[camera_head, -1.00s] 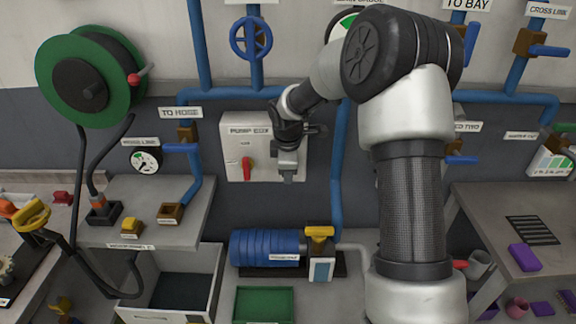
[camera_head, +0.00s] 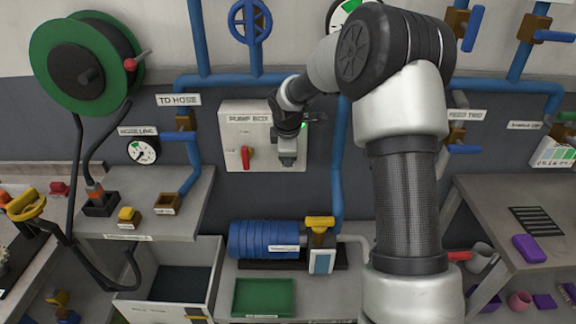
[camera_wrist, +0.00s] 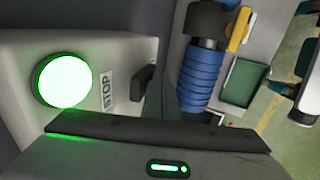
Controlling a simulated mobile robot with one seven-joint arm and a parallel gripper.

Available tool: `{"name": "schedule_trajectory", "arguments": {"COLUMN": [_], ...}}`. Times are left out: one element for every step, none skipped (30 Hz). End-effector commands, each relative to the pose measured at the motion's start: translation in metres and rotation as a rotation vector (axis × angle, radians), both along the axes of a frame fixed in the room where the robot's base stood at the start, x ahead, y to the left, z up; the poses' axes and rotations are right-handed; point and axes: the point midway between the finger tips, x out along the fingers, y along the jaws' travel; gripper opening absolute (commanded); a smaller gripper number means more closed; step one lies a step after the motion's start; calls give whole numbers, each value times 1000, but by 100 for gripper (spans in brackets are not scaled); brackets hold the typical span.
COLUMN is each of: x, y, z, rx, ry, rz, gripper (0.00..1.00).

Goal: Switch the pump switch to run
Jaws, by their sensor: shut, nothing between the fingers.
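The pump box (camera_head: 232,134) is a pale box on the back wall, labelled PUMP BOX. Its red switch (camera_head: 246,158) is on the left part of the front, with its handle roughly upright. My gripper (camera_head: 288,160) is shut and empty in front of the box's right part, to the right of the red switch and apart from it. A green glow shows beside my wrist. The red switch is not visible there.
A blue pump (camera_head: 264,240) with a yellow-topped part stands on the bench below, beside a green tray (camera_head: 264,297). A blue vertical pipe (camera_head: 338,180) runs right of the box. A hose reel (camera_head: 85,65) hangs at left. The wall just below the box is clear.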

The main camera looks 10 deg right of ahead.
Motion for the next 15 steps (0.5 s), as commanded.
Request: {"name": "schedule_trajectory", "arguments": {"x": [1, 1, 0, 0, 1, 1, 1, 1, 1, 1, 1, 1, 1, 1, 1], "y": [0, 0, 0, 0, -1, -1, -1, -1, -1, -1, -1, -1, -1, -1, -1], "z": [4, 4, 4, 4, 5, 5, 6, 7, 9, 11, 12, 14, 16, 18, 20], "rx": [0, 0, 0, 0, 0, 0, 0, 0, 0, 0, 0, 0, 0, 0, 0], "ry": [-1, 0, 0, 0, 0, 0, 0, 0, 0, 0, -1, -1, -1, -1, -2], "rz": [-1, -1, -1, -1, -1, -1, -1, -1, -1, -1, -1, -1, -1, -1, 0], "gripper": [0, 0, 0, 0, 0, 0, 0, 0, 0, 0, 0, 0, 0, 0, 0]}}
